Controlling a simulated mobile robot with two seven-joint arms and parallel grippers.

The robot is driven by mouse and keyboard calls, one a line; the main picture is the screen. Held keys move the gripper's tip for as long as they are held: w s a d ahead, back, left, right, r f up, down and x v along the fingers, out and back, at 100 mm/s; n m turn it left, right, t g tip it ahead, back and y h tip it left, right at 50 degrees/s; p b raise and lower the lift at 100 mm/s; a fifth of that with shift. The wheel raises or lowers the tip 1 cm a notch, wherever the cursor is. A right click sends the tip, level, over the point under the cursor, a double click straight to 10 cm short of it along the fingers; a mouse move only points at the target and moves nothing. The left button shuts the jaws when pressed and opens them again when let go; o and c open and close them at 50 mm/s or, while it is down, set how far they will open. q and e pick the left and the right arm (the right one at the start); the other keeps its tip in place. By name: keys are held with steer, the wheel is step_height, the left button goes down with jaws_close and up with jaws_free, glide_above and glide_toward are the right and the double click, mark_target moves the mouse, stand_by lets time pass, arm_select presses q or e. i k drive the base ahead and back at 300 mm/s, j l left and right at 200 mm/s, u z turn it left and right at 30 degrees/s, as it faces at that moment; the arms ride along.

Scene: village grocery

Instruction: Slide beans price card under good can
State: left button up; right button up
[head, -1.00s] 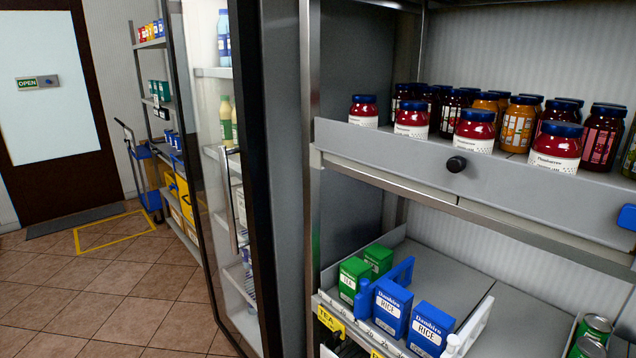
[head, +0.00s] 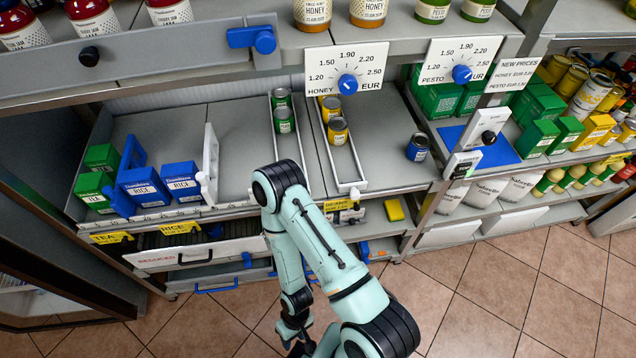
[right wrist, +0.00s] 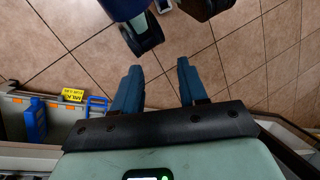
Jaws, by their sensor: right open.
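In the head view, two lanes on the middle shelf hold green cans (head: 284,121) and yellow cans (head: 337,131). A yellow card (head: 338,204) with print too small to read sits on the shelf's front edge below the lanes. I cannot tell which can or card is the beans one. My right arm crosses in front of the shelf, and its gripper (head: 299,344) hangs low near the bottom edge. In the right wrist view, its fingers (right wrist: 158,68) are open and empty over the floor. My left gripper is not in view.
Tea boxes (head: 94,189) and rice boxes (head: 181,181) stand at left behind yellow price labels. Honey (head: 346,72) and pesto (head: 461,62) price dials hang above. Tiled floor (head: 473,286) is free at right.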

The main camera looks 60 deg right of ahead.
mark_target(329, 205)
steer(key=z, duration=2.4)
steer(key=u, duration=0.45)
